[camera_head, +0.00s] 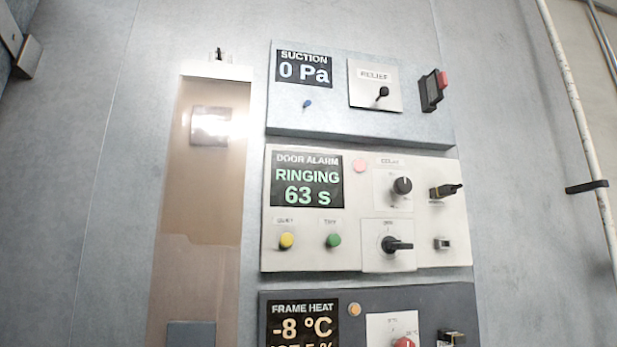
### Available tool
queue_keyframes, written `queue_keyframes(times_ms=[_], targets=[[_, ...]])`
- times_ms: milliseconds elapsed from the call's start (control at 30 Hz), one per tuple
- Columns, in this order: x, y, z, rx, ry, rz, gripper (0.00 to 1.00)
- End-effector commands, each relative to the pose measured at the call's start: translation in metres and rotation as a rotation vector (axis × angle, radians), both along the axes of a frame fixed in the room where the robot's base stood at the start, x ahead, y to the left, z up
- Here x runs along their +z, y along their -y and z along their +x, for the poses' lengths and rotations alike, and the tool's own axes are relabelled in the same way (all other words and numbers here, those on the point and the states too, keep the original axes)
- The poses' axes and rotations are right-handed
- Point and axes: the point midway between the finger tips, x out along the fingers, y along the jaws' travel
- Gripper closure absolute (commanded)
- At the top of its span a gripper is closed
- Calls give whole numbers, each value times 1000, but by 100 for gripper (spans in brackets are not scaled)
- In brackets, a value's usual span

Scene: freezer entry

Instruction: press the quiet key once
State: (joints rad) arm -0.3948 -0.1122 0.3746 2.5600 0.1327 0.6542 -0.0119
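The quiet key is a round yellow button (287,240) under a small label that reads QUIET, at the lower left of the white door alarm panel (350,262). A green button (333,240) sits just to its right under its own label. The alarm display (307,181) above them reads DOOR ALARM, RINGING, 63 s. My gripper is not in view, and nothing covers the yellow key.
A blue-grey suction panel (350,124) reading 0 Pa is above. A dark frame heat panel (375,300) reading -8 °C is below. Black knobs (402,186) and (390,244) sit right of the display. A brownish vertical plate (200,200) stands left; a pale pipe (575,100) runs at right.

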Motion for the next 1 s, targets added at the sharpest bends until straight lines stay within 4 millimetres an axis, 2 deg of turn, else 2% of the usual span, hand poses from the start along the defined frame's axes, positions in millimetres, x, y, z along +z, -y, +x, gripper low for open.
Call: queue_keyframes(times_ms=[167, 200, 367, 1000], targets=[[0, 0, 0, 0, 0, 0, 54], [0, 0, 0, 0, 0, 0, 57], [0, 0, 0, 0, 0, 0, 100], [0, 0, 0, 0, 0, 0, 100]])
